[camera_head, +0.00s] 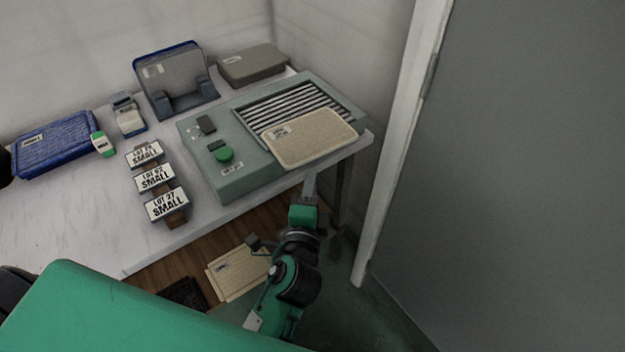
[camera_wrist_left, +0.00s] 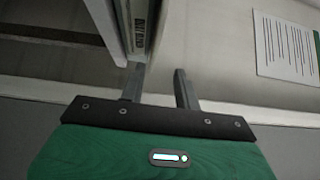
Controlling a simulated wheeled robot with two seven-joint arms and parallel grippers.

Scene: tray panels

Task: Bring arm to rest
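The white table (camera_head: 65,225) carries a grey-green device (camera_head: 240,183) with a beige tray panel (camera_head: 310,138), a blue tray (camera_head: 58,143), a grey panel in a stand (camera_head: 175,80) and lot signs (camera_head: 155,178). Beige panels (camera_head: 238,272) lie below. A grey door (camera_head: 510,170) stands right.

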